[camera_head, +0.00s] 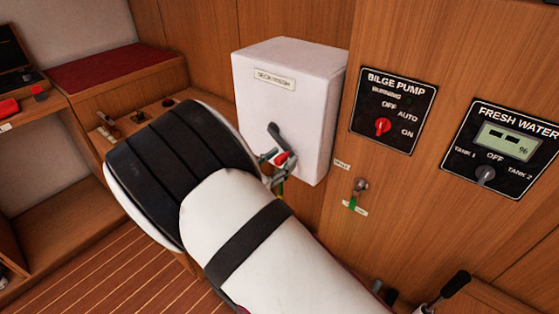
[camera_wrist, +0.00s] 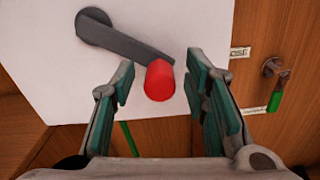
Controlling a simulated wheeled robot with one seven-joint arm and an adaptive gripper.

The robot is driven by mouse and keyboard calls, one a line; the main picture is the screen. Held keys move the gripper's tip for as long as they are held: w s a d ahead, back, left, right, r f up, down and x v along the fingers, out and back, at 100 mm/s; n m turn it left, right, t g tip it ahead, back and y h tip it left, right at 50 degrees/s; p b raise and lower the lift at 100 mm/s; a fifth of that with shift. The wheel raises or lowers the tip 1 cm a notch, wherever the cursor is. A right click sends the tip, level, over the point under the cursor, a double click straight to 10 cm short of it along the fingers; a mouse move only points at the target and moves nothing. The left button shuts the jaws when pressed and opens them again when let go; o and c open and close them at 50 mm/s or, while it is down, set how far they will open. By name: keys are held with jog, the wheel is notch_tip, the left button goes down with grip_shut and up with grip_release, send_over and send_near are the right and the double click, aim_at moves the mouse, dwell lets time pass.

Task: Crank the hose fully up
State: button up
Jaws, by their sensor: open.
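A white box (camera_head: 286,105) with a small label reading something like "deck wash" is mounted on the wooden wall. A dark grey crank arm (camera_wrist: 125,40) on its front slopes down to the right and ends in a red knob (camera_wrist: 159,80). In the wrist view my gripper (camera_wrist: 160,85) is open, with one finger on each side of the red knob and gaps visible on both sides. In the head view my arm covers part of the scene, and the gripper (camera_head: 275,160) is at the crank's red end. A green hose (camera_wrist: 129,138) shows below the box, mostly hidden.
Right of the box are a bilge pump panel (camera_head: 393,109) and a fresh water panel (camera_head: 507,148). A metal fitting with a green tag (camera_head: 352,203) sits on the wall below. A bench with a red top (camera_head: 115,67) stands at left.

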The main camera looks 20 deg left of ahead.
grip_shut()
jog(key=shift+f, duration=0.1)
